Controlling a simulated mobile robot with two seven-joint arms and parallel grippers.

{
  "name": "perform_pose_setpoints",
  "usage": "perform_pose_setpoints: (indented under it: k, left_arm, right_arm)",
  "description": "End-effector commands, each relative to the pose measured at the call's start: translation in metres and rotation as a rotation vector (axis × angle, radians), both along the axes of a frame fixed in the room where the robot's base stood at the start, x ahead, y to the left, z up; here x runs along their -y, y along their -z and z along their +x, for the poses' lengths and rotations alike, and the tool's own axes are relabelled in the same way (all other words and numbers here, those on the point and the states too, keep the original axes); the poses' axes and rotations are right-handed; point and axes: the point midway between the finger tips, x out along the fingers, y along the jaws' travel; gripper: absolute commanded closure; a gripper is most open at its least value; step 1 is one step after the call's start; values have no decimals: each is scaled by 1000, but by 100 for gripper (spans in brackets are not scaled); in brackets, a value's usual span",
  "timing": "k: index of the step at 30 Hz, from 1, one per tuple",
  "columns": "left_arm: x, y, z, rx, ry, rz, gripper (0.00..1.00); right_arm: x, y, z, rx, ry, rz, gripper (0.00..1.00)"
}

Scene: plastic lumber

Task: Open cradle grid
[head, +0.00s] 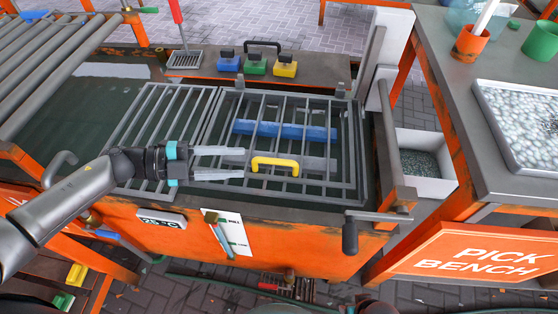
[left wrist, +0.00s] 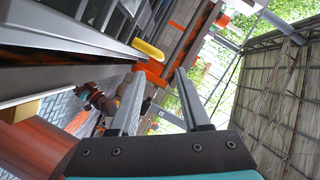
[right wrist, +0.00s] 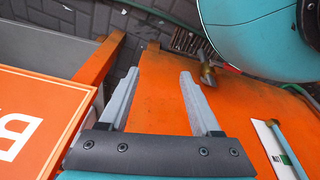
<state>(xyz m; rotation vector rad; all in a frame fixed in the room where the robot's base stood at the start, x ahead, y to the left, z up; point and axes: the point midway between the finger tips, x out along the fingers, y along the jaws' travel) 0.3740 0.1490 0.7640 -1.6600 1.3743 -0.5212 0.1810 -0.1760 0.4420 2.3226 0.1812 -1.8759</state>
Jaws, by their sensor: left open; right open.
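The cradle grid (head: 345,170) is a grey barred frame lying flat over the dark tank, with a yellow handle (head: 275,161) on its near side. A blue plank (head: 285,131) shows beneath its bars. My left gripper (head: 243,163) is open and empty. In the head view its two fingertips point right and end just left of the handle, apart from it. The yellow handle also shows in the left wrist view (left wrist: 147,50), beyond the fingertips. My right gripper (right wrist: 158,74) is open and empty in front of an orange panel; it does not show in the head view.
A second barred grid (head: 150,120) adjoins on the left. Blue, green and yellow blocks (head: 255,67) stand on the back ledge. The pick bench (head: 450,130) with a tray of pellets (head: 525,125) is at right. A roller conveyor (head: 50,60) is at left.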

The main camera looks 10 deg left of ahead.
Motion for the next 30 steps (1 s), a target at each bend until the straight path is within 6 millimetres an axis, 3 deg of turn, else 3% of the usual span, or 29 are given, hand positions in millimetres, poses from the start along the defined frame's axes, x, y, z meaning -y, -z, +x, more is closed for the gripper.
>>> perform_pose_setpoints:
  k: [6, 12, 18, 28, 30]
  left_arm:
    - [47, 11, 15, 4, 1, -4, 53]
    - [75, 18, 24, 3, 0, -2, 53]
    - [89, 21, 28, 1, 0, 0, 53]
    - [91, 21, 29, 0, -1, 0, 53]
    - [91, 21, 29, 0, -1, 0, 61]
  right_arm:
    - [-8, -15, 9, 3, 2, 9, 35]
    - [-13, -28, 15, 4, 4, 16, 35]
    - [-16, -36, 17, 3, 4, 18, 35]
    - [-16, -38, 17, 2, 4, 18, 35]
    - [-16, -38, 17, 2, 4, 18, 35]
